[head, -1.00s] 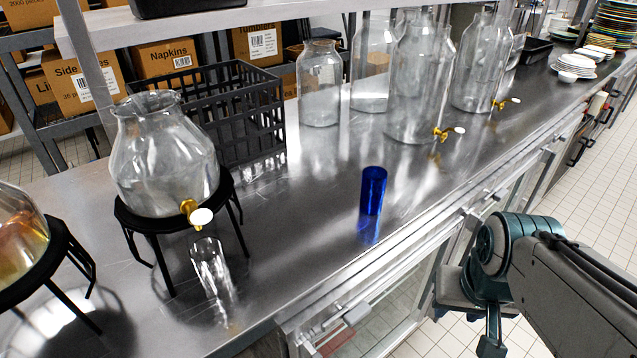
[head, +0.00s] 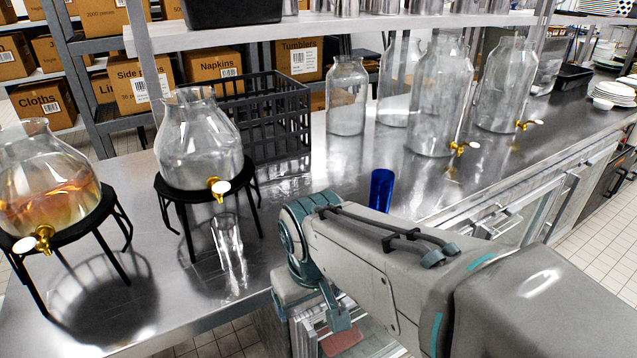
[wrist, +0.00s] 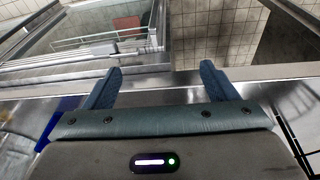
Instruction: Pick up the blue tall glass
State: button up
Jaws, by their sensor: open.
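The blue tall glass (head: 381,190) stands upright on the steel counter (head: 290,203) in the head view. My arm hides its lower part. My gripper (head: 335,318) is at the counter's front edge, nearer to me and left of the glass. In the wrist view my gripper (wrist: 160,80) has its two fingers spread with nothing between them. A strip of blue, likely the glass (wrist: 62,112), shows beside the gripper body at the left of that view, outside the fingers.
A clear glass (head: 228,250) stands below a pitcher-shaped dispenser (head: 198,150) on a black stand. Another dispenser (head: 50,190) holds amber liquid. A black crate (head: 270,130) and large jars (head: 347,100) stand behind. A shelf (head: 330,25) runs above the counter.

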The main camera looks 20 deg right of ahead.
jog(key=w+d+f+n+g+h+b, duration=0.2)
jog(key=w+d+f+n+h+b, duration=0.25)
jog(key=d, duration=0.35)
jog(key=n+t+h+b, duration=0.4)
jog(key=n+h+b, duration=0.3)
jog(key=n+h, duration=0.7)
send_near(373, 195)
jog(key=shift+w+d+r+n+y, duration=0.1)
jog(key=shift+d+r+n+y, duration=0.45)
jog(key=shift+n+y, duration=0.25)
jog(key=x, duration=0.8)
jog(key=shift+d+r, duration=0.1)
jog(key=x, duration=0.5)
jog(key=shift+d+f, duration=0.1)
jog(key=shift+f, duration=0.15)
jog(key=c, duration=1.2)
